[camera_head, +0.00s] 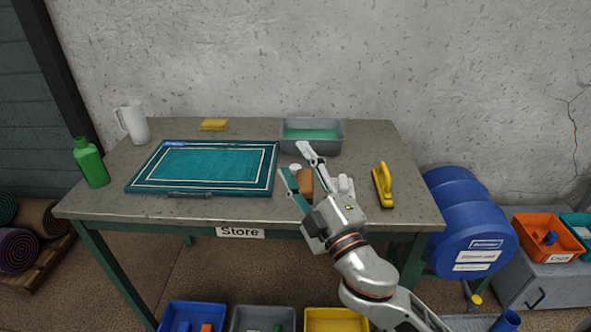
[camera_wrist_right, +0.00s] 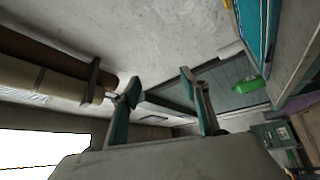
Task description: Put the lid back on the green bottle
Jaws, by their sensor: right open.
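The green bottle (camera_head: 91,165) stands upright at the left end of the table, left of the teal mat; its neck points up. A green shape that looks like the bottle (camera_wrist_right: 249,87) also shows in the right wrist view, beyond the fingers. I cannot make out a separate lid for certain; a small white round item (camera_head: 295,167) shows by my right gripper's fingers. My right gripper (camera_head: 297,165) is open, over the right half of the table and far from the bottle, with nothing seen between its fingers. My left gripper is not in view.
The framed teal mat (camera_head: 205,165) fills the table's left middle. A white jug (camera_head: 133,122), yellow sponge (camera_head: 214,125) and grey tub (camera_head: 311,149) stand at the back. A brown item (camera_head: 305,181) is by my right gripper; a yellow brush (camera_head: 382,185) lies right of it.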

